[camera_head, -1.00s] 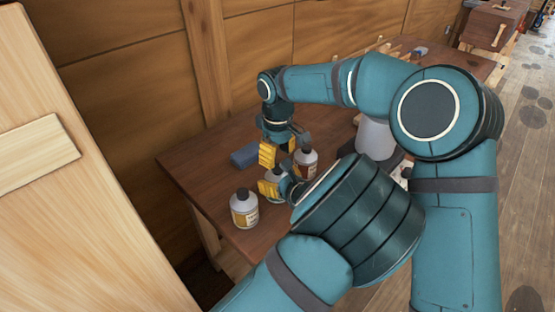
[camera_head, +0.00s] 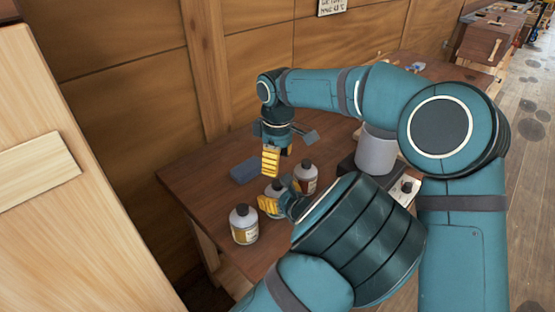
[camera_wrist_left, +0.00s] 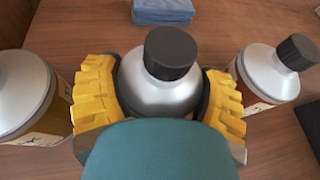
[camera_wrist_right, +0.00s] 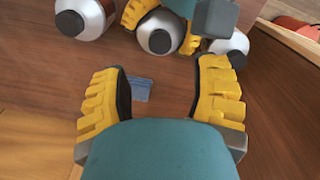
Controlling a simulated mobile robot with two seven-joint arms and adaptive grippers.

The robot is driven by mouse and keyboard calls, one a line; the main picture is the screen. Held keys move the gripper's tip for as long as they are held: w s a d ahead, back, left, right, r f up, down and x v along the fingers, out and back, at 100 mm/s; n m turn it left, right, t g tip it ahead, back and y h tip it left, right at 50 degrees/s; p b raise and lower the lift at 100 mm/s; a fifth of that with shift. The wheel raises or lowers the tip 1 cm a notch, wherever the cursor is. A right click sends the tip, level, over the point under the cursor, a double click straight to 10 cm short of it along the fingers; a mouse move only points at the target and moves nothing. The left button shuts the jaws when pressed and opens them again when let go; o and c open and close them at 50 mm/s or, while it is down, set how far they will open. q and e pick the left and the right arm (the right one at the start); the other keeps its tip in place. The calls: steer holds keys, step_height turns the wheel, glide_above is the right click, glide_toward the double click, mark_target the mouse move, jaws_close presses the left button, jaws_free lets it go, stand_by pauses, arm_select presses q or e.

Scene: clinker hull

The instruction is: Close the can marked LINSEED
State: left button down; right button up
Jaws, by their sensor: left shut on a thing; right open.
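My left gripper (camera_head: 281,196) is shut around a grey can (camera_wrist_left: 158,98) that stands on the bench. A black cap (camera_wrist_left: 170,53) sits on top of this can. My right gripper (camera_head: 287,160) is open and empty, above and behind the held can; its open fingers (camera_wrist_right: 160,90) point down at the bench in the right wrist view. Two similar black-capped cans stand either side: one at the front left (camera_head: 243,224), one at the back right (camera_head: 306,177). Labels are too small or turned to read, so I cannot tell which says LINSEED.
A blue block or folded cloth (camera_head: 245,167) lies on the wooden bench (camera_head: 190,170) behind the cans. A large pale grey container (camera_head: 376,150) stands to the right, near a white card (camera_head: 403,190) with a small dark object on it. A wooden wall rises behind.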

mark_target(277, 182)
steer(key=shift+f, duration=3.9)
steer(key=shift+c, duration=0.4)
jaws_close()
steer(key=m, duration=0.3)
steer(key=shift+c, duration=0.3)
jaws_free()
